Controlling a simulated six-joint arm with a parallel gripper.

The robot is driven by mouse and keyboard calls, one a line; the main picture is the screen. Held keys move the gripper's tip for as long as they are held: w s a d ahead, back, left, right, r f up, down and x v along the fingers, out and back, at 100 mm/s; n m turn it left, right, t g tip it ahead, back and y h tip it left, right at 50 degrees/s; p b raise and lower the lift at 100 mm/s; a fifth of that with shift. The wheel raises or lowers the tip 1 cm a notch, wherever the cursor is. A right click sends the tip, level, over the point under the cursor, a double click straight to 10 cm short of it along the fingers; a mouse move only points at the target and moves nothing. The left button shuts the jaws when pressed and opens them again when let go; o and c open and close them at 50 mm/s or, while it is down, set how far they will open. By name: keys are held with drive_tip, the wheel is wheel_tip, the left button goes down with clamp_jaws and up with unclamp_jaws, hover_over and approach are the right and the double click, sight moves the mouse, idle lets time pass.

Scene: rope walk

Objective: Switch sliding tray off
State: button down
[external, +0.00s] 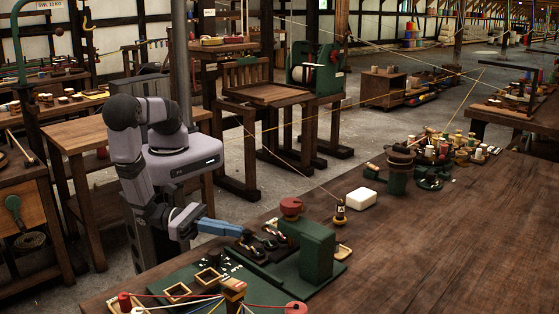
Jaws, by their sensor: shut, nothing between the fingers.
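My gripper (246,234) reaches in from the left with its blue fingers shut and empty. Its tip is low over the workbench, at the left edge of a dark tray-like plate (247,250) that carries small dark and metallic parts. I cannot tell whether the tip touches it. This plate may be the sliding tray; no label is readable. A green block-shaped machine (318,250) stands against its right side, with a red round knob (291,206) behind. No switch can be made out clearly.
A green board (200,284) with small wooden frames lies in front, beside colored threads and a red spool (124,301). A white block (362,198) and a small spool with a taut cord (340,213) stand behind the machine. The brown bench top (450,240) is clear at right.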

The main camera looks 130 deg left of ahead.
idle(0.4)
drive_tip(key=b+v, duration=0.2)
drive_tip(key=v, duration=1.2)
drive_tip(key=shift+f, duration=0.1)
idle(0.3)
